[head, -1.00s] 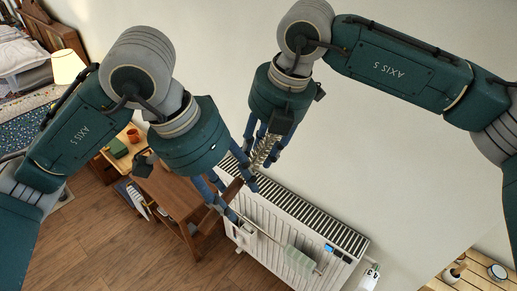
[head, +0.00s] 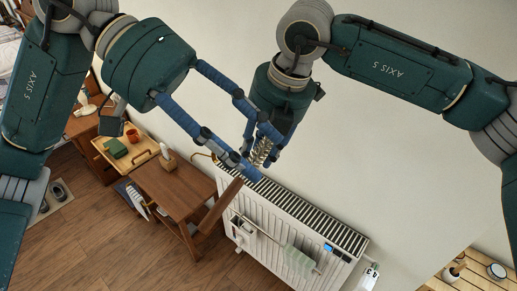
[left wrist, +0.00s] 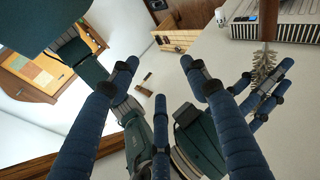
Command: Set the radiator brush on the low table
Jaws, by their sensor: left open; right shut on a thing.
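The radiator brush has a grey bristly spiral head (head: 262,151) and a long brown handle (head: 221,207) slanting down-left in the head view. My right gripper (head: 268,137) is shut on it at the bristly part, above the radiator. In the left wrist view the bristles (left wrist: 265,65) are right of my open left fingers (left wrist: 158,68). A dark brown wooden table (head: 178,188) stands left of the radiator; I cannot tell whether it is the low table.
The white radiator (head: 290,235) stands below the grippers, with a green cloth (head: 298,261) on its rail. A wooden tray (head: 147,158) holds a green box (head: 115,148) and an orange mug (head: 132,136). A slatted wooden surface (head: 440,283) is at lower right.

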